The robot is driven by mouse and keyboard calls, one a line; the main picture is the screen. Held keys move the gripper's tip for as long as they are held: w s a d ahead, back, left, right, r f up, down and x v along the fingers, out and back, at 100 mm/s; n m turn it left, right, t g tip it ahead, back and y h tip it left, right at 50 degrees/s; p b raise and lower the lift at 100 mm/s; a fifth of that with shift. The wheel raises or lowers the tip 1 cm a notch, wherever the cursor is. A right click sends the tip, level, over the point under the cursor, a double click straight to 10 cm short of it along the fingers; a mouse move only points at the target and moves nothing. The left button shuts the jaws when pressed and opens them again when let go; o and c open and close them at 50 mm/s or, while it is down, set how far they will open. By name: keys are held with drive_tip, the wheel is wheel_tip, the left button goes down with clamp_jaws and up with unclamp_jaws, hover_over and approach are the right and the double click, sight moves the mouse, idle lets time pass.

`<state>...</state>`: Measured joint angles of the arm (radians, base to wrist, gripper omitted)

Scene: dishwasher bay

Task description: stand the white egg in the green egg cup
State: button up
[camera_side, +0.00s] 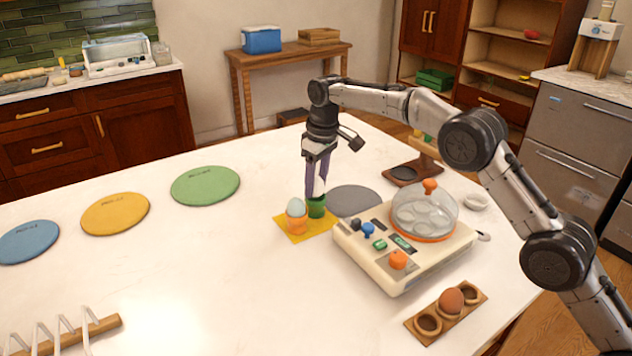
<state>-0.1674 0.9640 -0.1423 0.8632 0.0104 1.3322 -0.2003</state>
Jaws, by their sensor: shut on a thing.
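My gripper (317,188) points straight down above the yellow mat, its purple fingers shut on the white egg (319,187). The fingers hide much of the egg. The green egg cup (316,208) stands directly below, and the egg is at or just above its rim; I cannot tell whether it touches. The orange egg cup (297,224) stands just left of the green one and holds a pale blue egg (297,206).
The yellow mat (293,236) lies under both cups. A cream egg cooker (378,267) with a clear domed lid stands close at right, beside a grey disc (356,200). A wooden holder (423,338) carries a brown egg (451,300).

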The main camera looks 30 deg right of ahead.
drive_tip(key=shift+f, duration=0.5)
idle(1.1)
drive_tip(key=o, duration=1)
drive_tip(key=shift+o, duration=0.2)
drive_tip(key=shift+r, duration=4)
